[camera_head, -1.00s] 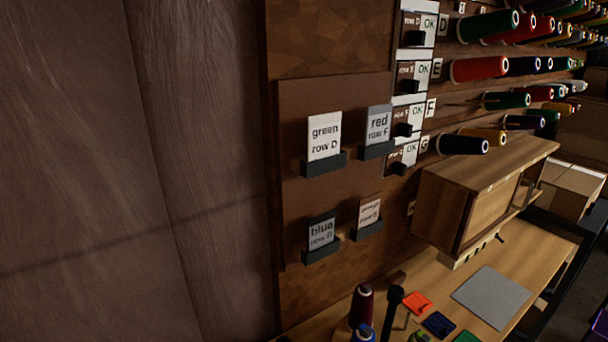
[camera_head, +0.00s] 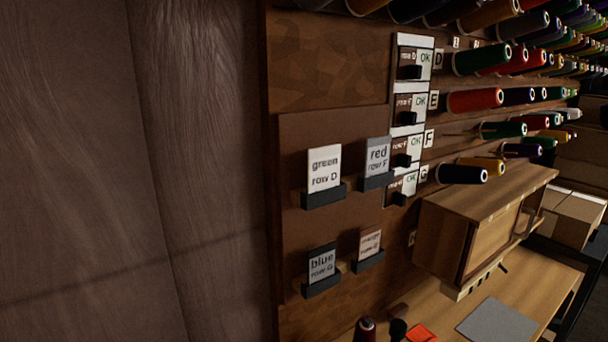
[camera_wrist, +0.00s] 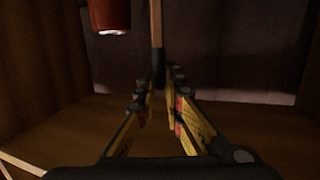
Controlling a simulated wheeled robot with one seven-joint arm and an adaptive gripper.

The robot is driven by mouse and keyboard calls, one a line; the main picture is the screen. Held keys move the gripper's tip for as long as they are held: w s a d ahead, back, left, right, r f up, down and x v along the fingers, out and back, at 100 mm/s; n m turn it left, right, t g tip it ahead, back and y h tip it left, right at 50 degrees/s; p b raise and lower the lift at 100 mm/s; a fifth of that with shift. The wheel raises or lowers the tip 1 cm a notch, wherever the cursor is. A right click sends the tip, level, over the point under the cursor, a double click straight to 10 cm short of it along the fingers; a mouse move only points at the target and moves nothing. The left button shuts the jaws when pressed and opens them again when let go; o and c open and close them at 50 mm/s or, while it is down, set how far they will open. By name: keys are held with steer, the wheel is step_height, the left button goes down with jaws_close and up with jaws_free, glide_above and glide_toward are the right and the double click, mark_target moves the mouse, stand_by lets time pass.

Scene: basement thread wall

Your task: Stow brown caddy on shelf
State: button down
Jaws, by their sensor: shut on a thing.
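In the wrist view my gripper (camera_wrist: 163,80) reaches forward, its yellow and black fingers drawn together at the tips. Between the tips is a thin brown upright piece (camera_wrist: 156,25) with a dark lower end. It looks like part of the brown caddy, but the caddy's whole shape cannot be made out. A dark red cylinder (camera_wrist: 109,15) with a pale bottom end is at the upper left, apart from the fingers. Brown wooden surfaces surround the fingers in dim light. In the head view neither my gripper nor the caddy shows. A wooden shelf cabinet (camera_head: 443,235) stands at the right.
A wall of thread spools (camera_head: 475,100) sticks out above the cabinet. Label cards, including green row D (camera_head: 324,168), sit on a brown board. A grey mat (camera_head: 497,323) lies on the wooden bench (camera_head: 548,290). Cardboard boxes (camera_head: 580,218) stand beyond the cabinet.

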steer(key=shift+r, duration=0.15)
steer(key=shift+r+p, duration=1.1)
steer(key=shift+r, duration=0.35)
steer(key=shift+f, duration=0.1)
